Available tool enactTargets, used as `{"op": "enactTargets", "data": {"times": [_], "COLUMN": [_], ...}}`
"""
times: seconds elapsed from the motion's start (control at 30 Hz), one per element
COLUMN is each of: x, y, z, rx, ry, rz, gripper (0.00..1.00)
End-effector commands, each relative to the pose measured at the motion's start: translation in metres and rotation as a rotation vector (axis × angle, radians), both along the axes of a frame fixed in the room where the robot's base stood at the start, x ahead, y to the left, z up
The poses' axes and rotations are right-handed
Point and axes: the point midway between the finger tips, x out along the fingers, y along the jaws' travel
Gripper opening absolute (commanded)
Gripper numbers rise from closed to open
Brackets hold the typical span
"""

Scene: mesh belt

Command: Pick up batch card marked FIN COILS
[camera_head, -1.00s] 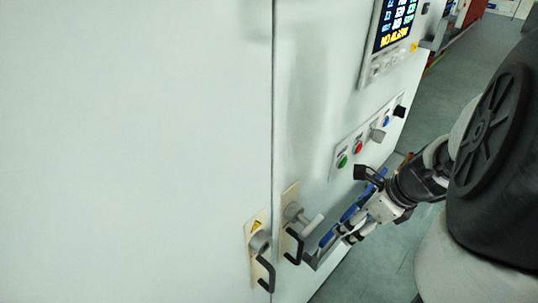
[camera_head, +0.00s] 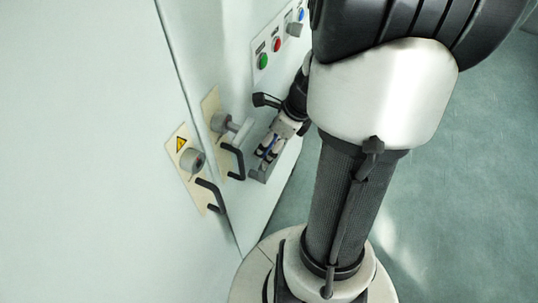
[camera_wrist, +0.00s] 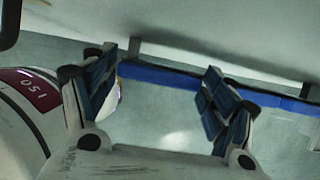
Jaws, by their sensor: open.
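My gripper (camera_head: 267,150) is at a small grey ledge (camera_head: 258,173) on the pale cabinet front, below the push buttons. In the wrist view my gripper (camera_wrist: 160,72) is open, its two blue-padded fingers well apart. A long blue strip (camera_wrist: 165,78) runs along the ledge behind and between the fingertips. Nothing is seen gripped. I cannot read FIN COILS on anything, and I cannot tell whether the blue strip is part of the ledge or the edge of cards. My arm and gripper hide part of the ledge in the head view.
The cabinet door (camera_head: 90,160) fills the left. Two black handles (camera_head: 210,196) (camera_head: 233,161) stick out just left of the ledge. Green (camera_head: 263,61) and red (camera_head: 277,45) buttons sit above my gripper. Open green floor (camera_head: 450,180) lies on the right.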

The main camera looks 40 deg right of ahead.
Motion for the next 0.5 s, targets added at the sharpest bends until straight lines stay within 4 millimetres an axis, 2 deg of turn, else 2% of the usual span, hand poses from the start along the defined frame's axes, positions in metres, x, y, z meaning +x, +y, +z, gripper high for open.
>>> {"op": "enactTargets", "data": {"times": [0.1, 0.5], "x": [-0.0001, -0.0002], "y": [-0.0002, -0.0003], "z": [0.0017, 0.0017], "rx": [-0.001, 0.000], "ry": [0.000, -0.001], "rz": [0.000, -0.001], "gripper": [0.78, 0.52]}}
